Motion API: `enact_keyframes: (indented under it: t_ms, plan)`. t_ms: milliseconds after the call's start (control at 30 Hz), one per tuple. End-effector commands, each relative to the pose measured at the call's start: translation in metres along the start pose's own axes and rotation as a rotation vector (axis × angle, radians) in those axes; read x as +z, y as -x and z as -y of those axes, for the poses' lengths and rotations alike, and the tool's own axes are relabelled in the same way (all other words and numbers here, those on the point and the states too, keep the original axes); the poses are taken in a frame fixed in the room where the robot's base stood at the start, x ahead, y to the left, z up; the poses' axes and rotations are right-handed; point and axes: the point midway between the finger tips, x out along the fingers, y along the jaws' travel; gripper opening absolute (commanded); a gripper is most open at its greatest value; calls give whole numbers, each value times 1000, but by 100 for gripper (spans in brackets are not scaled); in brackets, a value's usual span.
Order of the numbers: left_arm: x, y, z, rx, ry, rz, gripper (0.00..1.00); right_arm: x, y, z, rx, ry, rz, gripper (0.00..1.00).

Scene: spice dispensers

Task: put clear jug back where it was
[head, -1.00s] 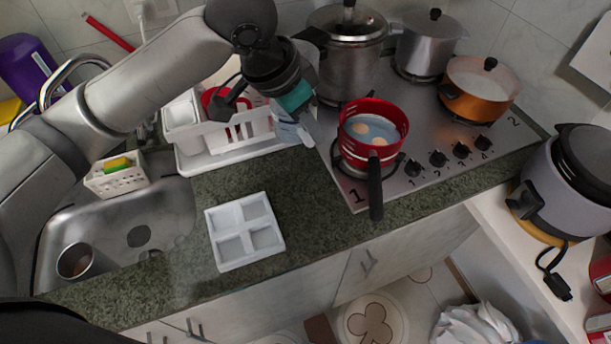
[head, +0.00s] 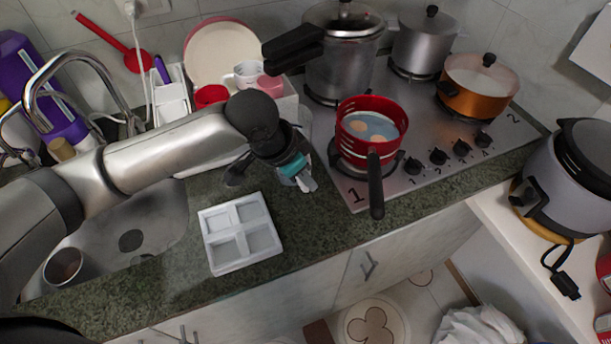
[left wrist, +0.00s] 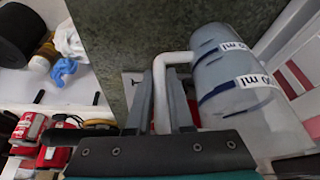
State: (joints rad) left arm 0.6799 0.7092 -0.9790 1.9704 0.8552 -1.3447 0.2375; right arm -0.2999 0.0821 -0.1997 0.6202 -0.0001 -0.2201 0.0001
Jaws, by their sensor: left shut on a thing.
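The clear jug (left wrist: 228,72) shows large in the left wrist view. It is a bluish see-through measuring jug with "ml" markings and a pale handle (left wrist: 165,72). My left gripper (left wrist: 164,98) is shut on that handle. In the head view my left gripper (head: 300,178) is over the counter, between the white four-compartment tray and the stove. My gripper and wrist mostly hide the jug there, and I cannot tell if it touches the counter. My right gripper is not in view.
The white tray (head: 241,232) lies in front of my gripper. A red pot (head: 352,150) stands on the stove (head: 410,190), its dark handle pointing forward. A dish rack with a plate (head: 218,52) and red cup (head: 211,95) stands behind my arm. The sink (head: 130,225) is left.

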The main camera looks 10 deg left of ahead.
Motion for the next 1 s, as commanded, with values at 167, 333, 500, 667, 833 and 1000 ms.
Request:
enact_keyframes:
  t_ms: [167,333,500,667,833,1000]
  plan:
    - [-2,2,0,-2,-1,-5,0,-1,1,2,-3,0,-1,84]
    - [0,-1,0,0,0,-1,25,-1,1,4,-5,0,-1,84]
    - [0,-1,0,0,0,-1,44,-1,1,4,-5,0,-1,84]
    - [0,-1,0,0,0,-1,49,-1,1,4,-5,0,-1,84]
    - [-1,0,0,-1,-1,-2,49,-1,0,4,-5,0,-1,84]
    - [-2,21,1,-2,-1,-3,49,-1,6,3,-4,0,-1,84]
